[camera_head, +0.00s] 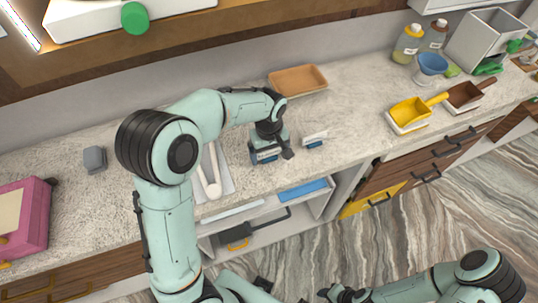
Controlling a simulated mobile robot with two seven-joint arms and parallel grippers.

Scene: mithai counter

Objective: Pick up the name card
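A small white card with a dark blue lower edge (314,138) stands on the counter (340,110), just right of my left gripper; it looks like a name card. My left gripper (272,154) points down at the counter. A similar white and blue piece (265,153) shows at its fingers, partly hidden by them. I cannot tell whether the fingers hold it. My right gripper (343,295) is low at the bottom edge, away from the counter, and its fingers are too small to read.
A tan tray (298,80) lies behind the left gripper. A white tray with a pale ladle-like tool (211,184) is to its left. A yellow scoop (408,112), a brown scoop (466,96), a blue funnel (431,64) and bottles stand right.

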